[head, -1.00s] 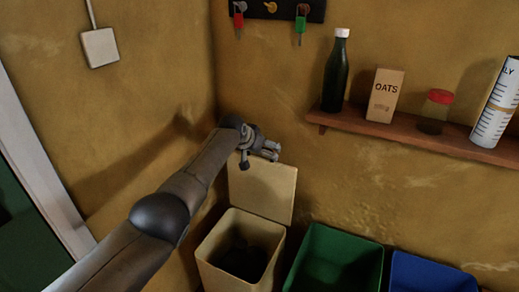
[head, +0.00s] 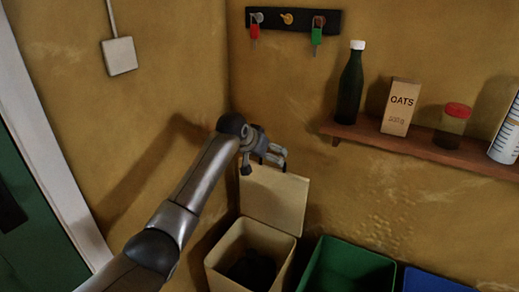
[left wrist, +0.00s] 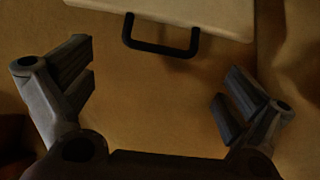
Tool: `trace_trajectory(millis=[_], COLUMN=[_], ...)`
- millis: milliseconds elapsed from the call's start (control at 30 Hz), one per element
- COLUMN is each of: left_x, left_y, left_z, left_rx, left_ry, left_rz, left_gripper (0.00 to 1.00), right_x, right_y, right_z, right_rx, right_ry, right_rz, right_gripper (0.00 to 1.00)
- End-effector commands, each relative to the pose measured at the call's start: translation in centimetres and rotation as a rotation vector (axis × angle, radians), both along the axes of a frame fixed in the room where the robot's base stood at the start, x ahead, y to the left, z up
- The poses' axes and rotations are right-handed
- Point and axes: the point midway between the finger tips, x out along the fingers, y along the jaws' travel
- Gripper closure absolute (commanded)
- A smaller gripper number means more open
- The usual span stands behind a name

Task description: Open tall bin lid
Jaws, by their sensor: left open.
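The tall cream bin (head: 216,262) stands in the corner with its lid (head: 275,200) swung up, upright against the back wall. The inside of the bin is dark. My left gripper (head: 274,158) is at the top edge of the lid in the head view. In the left wrist view the left gripper (left wrist: 155,95) is open, with its fingers wide apart and nothing between them. The lid (left wrist: 190,12) shows at the top of that view with a black handle (left wrist: 160,50) on it, beyond the fingertips. My right gripper is not seen.
A green bin (head: 350,268) and a blue bin (head: 430,282) stand to the right. Above them a wooden shelf (head: 440,156) holds a dark bottle (head: 350,90), an oats box (head: 400,107), a red-lidded jar (head: 452,127) and a paper roll (head: 508,135). A key rack (head: 293,20) hangs higher up.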

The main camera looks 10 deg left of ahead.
Motion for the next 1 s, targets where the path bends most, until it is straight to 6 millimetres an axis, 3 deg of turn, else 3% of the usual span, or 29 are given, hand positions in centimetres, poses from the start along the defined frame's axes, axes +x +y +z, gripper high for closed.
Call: trace_trajectory(millis=[300,767,867,1000], left_x=[-2.4,-2.9,-3.3,-5.8], left_y=[0.9,1.0,1.0,0.9], left_z=[2.7,3.1,2.1,-2.2], left_rx=[-0.001,-0.002,0.0,0.005], left_ry=[-0.002,0.0,0.008,0.046], left_rz=[-0.001,0.0,-0.001,-0.005], left_gripper=[0.0,0.0,0.0,0.0], right_x=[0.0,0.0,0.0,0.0], right_y=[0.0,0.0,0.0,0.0], right_z=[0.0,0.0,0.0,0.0], right_rx=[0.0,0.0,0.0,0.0], right_ry=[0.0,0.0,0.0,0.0], right_rz=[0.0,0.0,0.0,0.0], right_gripper=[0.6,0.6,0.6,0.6])
